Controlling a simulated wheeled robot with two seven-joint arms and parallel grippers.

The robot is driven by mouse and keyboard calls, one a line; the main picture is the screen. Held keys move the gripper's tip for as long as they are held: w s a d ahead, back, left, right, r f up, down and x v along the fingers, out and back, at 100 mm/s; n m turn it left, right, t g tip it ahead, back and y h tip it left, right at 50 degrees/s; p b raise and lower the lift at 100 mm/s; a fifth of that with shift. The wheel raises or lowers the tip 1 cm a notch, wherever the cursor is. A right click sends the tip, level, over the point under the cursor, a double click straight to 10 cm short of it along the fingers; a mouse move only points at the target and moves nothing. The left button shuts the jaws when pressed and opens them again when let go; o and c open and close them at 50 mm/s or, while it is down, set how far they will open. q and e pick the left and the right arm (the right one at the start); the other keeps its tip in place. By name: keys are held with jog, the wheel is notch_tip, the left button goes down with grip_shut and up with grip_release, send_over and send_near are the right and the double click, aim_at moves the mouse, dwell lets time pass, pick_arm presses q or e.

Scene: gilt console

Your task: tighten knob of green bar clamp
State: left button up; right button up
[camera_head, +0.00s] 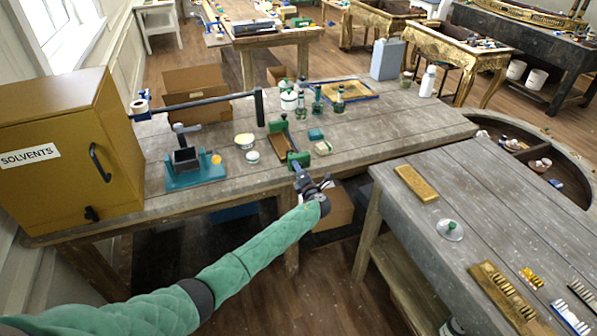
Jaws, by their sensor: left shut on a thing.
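The green bar clamp lies at the front edge of the grey wooden bench (400,125), right of its middle. Its green near jaw (299,159) is at the bench edge, and a green far jaw (277,126) is behind it. A brown wooden piece (284,146) lies between the jaws. My left gripper (298,173) reaches in from the lower left at the bench's front edge. It is shut on the clamp's knob, just in front of the near jaw; the knob itself is mostly hidden by the fingers. My right gripper does not show.
A yellow solvents cabinet (70,150) stands left. A second bench (480,225) is at right, with a gap between.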

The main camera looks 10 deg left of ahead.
pick_arm(q)
jog(key=shift+s+d+f, duration=0.1)
jog(key=shift+d+f, duration=0.1)
jog(key=shift+f, duration=0.05)
jog(key=o, duration=0.8)
jog(key=shift+c, duration=0.2)
jog(key=shift+o, duration=1.2)
jog(key=shift+d, duration=0.1)
jog(key=shift+r, duration=0.15)
jog(key=b+v, duration=0.3)
jog(key=v, duration=0.4)
jog(key=shift+s+d, duration=0.2)
jog(key=shift+s, duration=0.1)
